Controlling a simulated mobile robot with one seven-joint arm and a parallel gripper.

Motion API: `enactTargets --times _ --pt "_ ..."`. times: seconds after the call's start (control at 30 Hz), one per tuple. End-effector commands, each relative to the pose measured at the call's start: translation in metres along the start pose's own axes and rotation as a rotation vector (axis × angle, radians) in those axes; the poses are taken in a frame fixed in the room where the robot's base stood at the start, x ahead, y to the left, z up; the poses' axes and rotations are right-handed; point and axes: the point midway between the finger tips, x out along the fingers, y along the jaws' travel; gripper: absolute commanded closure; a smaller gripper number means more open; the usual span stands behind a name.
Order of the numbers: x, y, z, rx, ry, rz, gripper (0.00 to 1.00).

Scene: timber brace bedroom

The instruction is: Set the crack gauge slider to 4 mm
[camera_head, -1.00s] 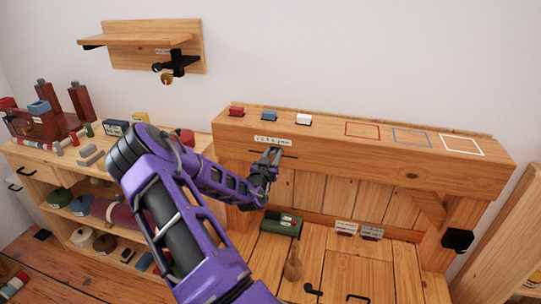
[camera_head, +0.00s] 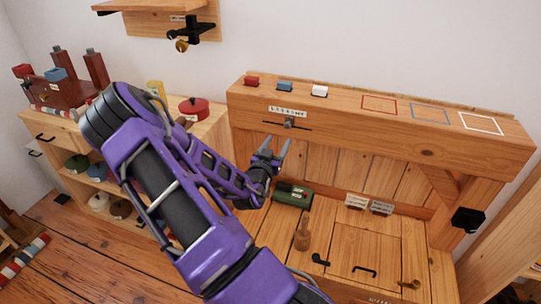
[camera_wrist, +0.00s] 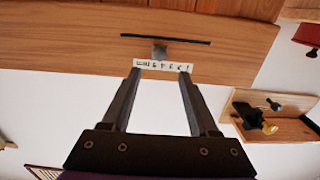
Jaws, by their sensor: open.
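The crack gauge is a thin dark slot (camera_head: 274,125) in the front of the timber beam, with a white number label (camera_head: 274,109) just above it. The grey slider knob (camera_head: 289,123) sits near the middle of the slot, below the middle of the label. The wrist view shows the gauge upside down, with the knob (camera_wrist: 160,52) between slot and label. The digits are too small to read surely. My gripper (camera_head: 277,145) is open and empty, below and apart from the knob. In the wrist view its fingertips (camera_wrist: 159,72) lie on either side of the knob's line.
Red, blue and white blocks (camera_head: 319,91) stand on the beam top beside coloured outlines. A shelf unit (camera_head: 205,128) is at left. Space before the beam is open.

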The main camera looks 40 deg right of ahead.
Motion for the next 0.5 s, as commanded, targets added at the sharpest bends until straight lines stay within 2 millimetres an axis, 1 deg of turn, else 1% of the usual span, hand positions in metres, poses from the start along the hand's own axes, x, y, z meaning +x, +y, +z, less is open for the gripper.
enactTargets --times 0.03,0.2,0.33,0.5 --pt "-0.013 -0.001 0.0 -0.001 -0.002 -0.003 0.4" --pt "-0.046 -0.001 0.0 -0.001 -0.002 -0.002 0.4" --pt "-0.061 0.0 0.0 -0.001 0.0 -0.001 0.4" --pt "-0.069 0.0 0.0 -0.001 0.0 -0.001 0.4"
